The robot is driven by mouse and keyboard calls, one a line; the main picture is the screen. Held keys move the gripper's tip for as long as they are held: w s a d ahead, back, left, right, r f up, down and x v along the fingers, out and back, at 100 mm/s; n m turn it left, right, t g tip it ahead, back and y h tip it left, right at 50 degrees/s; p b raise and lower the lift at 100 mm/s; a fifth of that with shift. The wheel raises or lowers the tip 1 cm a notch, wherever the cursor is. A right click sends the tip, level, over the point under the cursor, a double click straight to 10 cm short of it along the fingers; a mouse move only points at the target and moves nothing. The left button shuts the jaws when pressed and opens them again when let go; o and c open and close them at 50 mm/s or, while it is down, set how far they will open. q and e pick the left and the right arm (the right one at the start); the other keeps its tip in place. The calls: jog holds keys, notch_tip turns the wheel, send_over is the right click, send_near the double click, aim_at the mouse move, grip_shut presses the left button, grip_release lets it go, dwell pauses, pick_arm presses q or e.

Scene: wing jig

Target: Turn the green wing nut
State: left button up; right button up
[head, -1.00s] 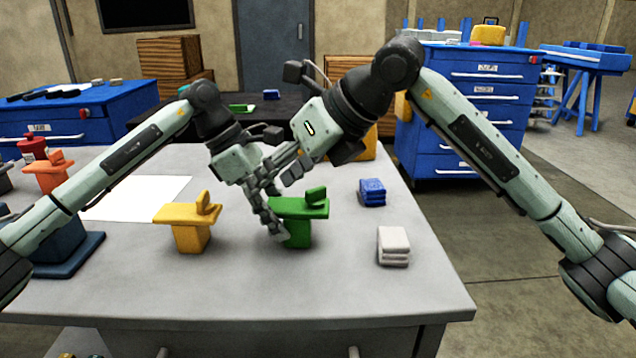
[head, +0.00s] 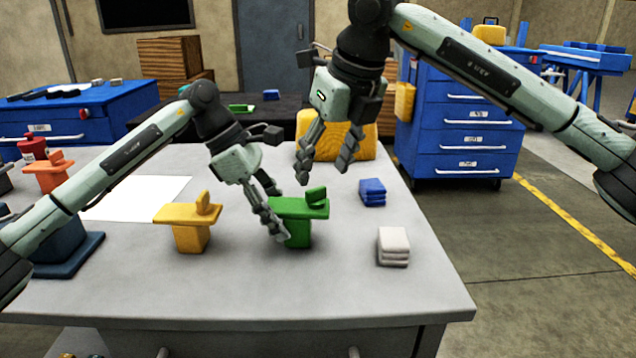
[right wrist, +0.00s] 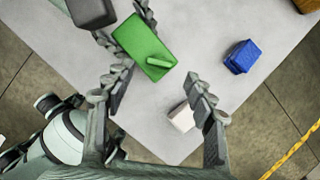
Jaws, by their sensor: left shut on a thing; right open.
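The green jig (head: 297,225) stands upright on the grey table, with a flat top plate. The green wing nut (head: 316,194) sits on the right part of that plate; it also shows as a raised bar in the right wrist view (right wrist: 158,62). My left gripper (head: 278,225) is shut on the green jig's body, below the plate at its left side. My right gripper (head: 325,178) is open and empty, above and just behind the wing nut, fingers pointing down. In the right wrist view its fingers (right wrist: 163,105) are spread wide, with the wing nut beyond them.
A yellow jig (head: 186,235) with its own wing nut stands to the left. A blue stack (head: 372,192) and a white stack (head: 393,246) lie to the right. A yellow block (head: 345,140) stands at the back. The table's front is clear.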

aim_at(316, 188)
jog(key=shift+x, duration=2.4)
jog(key=c, duration=1.2)
jog(key=shift+o, duration=0.2)
jog(key=shift+m, duration=0.4)
jog(key=m+h, duration=0.1)
jog(key=m, duration=0.2)
jog(key=shift+a+r+t, duration=0.1)
jog(key=shift+a+t, duration=0.1)
jog(key=shift+t, duration=0.2)
jog(key=shift+m+h, duration=0.9)
jog(key=shift+m, duration=0.9)
